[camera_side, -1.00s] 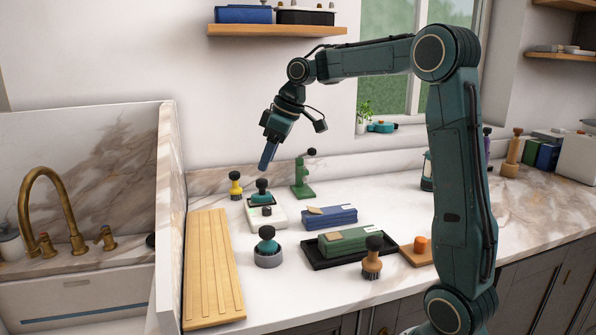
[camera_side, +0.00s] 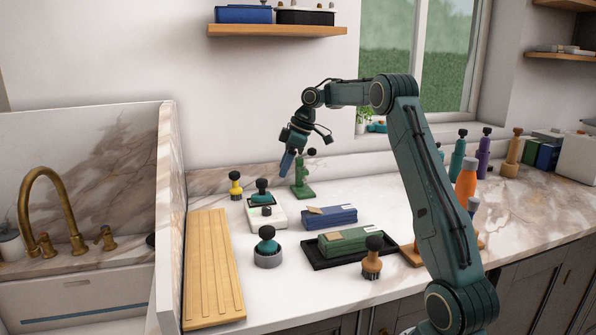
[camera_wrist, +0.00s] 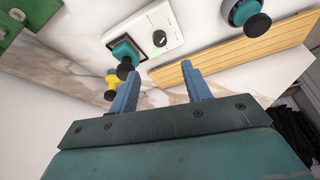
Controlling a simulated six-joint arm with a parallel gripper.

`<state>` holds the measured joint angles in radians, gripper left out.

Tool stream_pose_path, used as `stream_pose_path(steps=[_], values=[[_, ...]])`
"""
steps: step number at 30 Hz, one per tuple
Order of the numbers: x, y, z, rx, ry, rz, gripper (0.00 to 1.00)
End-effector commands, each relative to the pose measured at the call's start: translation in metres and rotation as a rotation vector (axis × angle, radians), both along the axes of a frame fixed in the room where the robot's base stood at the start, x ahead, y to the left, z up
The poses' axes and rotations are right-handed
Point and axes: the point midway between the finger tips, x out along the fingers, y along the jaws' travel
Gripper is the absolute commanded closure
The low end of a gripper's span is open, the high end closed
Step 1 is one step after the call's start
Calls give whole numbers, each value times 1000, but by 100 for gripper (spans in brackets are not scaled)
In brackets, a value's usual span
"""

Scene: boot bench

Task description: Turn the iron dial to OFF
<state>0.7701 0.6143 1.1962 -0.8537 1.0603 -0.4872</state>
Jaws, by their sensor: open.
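The iron dial (camera_wrist: 160,38) is a small black knob with a light mark on a white base plate (camera_wrist: 172,18). I cannot read which setting it points to. In the side view the dial (camera_side: 267,210) sits at the front of the plate. A teal iron with a black knob (camera_wrist: 124,52) stands on the same plate, beside the dial; the iron also shows in the side view (camera_side: 262,196). My gripper (camera_side: 287,170) is open and empty, in the air up and right of the plate. In the wrist view its blue fingers (camera_wrist: 158,76) are apart, with the dial ahead of them.
A green stand (camera_side: 301,185) with a black ball is close to my gripper in the side view. A yellow brush (camera_side: 236,185), a grey round brush (camera_side: 268,252) and a blue box (camera_side: 330,216) surround the plate. A slatted wooden board (camera_side: 213,265) lies left.

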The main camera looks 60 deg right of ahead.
Motion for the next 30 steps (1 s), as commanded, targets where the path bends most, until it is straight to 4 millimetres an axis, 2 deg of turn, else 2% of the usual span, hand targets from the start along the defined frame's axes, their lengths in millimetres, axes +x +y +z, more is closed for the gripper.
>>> stream_pose_path(steps=[5,11,30], values=[[2,2,-7,3,2,-1,52],[8,6,-24,3,4,0,52],[39,23,-110,1,3,0,52]])
